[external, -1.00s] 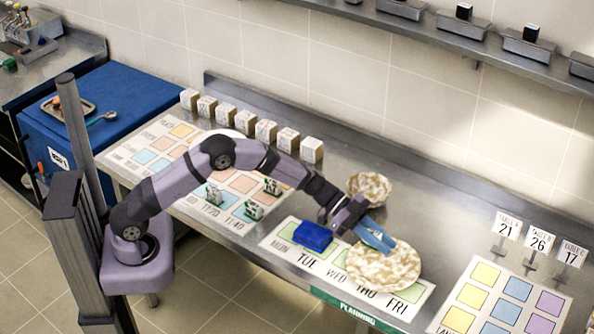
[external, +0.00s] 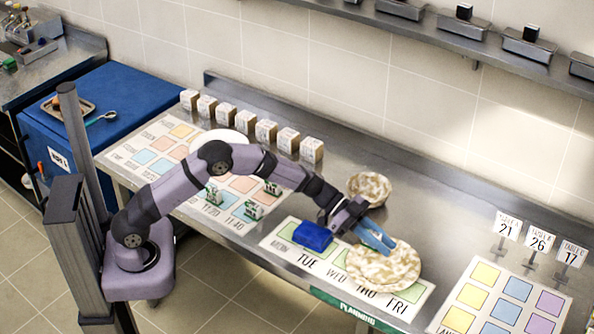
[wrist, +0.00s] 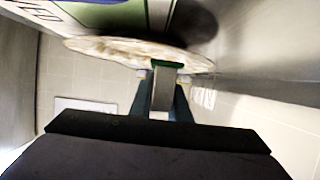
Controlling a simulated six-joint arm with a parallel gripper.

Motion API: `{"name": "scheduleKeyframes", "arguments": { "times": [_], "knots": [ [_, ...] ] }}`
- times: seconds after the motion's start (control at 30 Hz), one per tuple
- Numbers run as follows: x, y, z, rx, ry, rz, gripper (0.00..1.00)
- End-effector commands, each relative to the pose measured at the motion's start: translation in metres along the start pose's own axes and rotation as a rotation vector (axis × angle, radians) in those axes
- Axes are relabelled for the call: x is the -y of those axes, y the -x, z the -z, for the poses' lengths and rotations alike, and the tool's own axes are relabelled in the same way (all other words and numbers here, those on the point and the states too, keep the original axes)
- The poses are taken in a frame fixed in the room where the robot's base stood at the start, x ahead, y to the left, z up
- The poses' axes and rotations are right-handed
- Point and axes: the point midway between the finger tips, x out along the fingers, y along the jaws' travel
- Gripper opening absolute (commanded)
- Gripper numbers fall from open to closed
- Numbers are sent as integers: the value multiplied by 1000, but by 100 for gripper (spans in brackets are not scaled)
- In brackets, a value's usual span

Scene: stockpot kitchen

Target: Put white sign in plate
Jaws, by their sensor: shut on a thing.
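In the external view my gripper (external: 378,238) is over a round plate (external: 385,268) mottled tan and white, its blue fingers pointing down at the plate. In the wrist view the fingers (wrist: 163,92) are shut on a small pale grey thing with a green end (wrist: 166,64). Its face is turned away, so I cannot tell whether it is the white sign. The plate also shows there edge-on (wrist: 110,47), close to the fingertips. I cannot tell whether the held thing touches it. White number signs on stands (external: 540,241) are at the right.
A blue block (external: 313,235) lies on the weekday mat (external: 275,243) left of the plate. A mottled bowl (external: 369,187) stands behind. Small green-and-white pieces (external: 253,210) are on the left mat. Several white cubes (external: 266,131) line the back. Bare counter lies right of the plate.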

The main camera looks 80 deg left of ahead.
Motion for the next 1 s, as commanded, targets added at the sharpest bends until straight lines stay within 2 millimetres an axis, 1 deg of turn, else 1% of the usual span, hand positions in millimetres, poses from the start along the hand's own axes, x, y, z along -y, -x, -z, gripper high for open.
{"name": "scheduleKeyframes", "arguments": {
  "times": [0.03,0.2,0.23,0.27,0.3,0.67,1.0],
  "knots": [
    [-3,-3,-12,12,12,-6,0],
    [-3,-3,-14,14,14,-7,0],
    [-3,-3,-14,15,14,-7,18],
    [-3,-3,-14,15,14,-7,25],
    [-3,-3,-14,15,14,-7,35],
    [-4,-3,-13,15,14,-7,35],
    [-4,2,-1,15,16,-9,35]
  ]
}}
